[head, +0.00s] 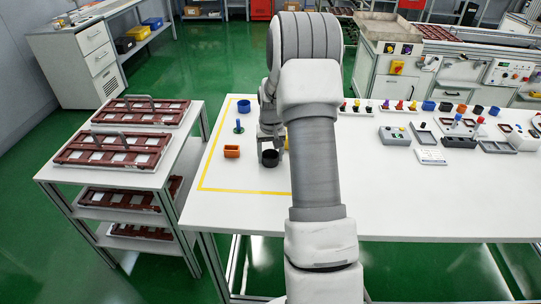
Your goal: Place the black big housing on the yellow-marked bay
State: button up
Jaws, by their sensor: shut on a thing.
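My gripper (270,144) is at the left side of the white table, partly hidden by my own arm. It is shut on the black big housing (269,159), a dark, round, cup-like piece just below the fingers. The housing appears within the yellow-marked bay (203,172), a yellow outline on the tabletop. I cannot tell whether the housing touches the table or hangs slightly above it. My arm hides the bay's right part.
Inside the outline stand a blue cup (243,106), a blue pegged piece (239,127) and an orange box (232,152). Right of my arm are a grey button box (394,136) and several small coloured parts. A rack of red-brown trays (118,148) stands left.

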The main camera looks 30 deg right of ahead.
jog(key=o, duration=1.3)
jog(key=shift+o, duration=0.2)
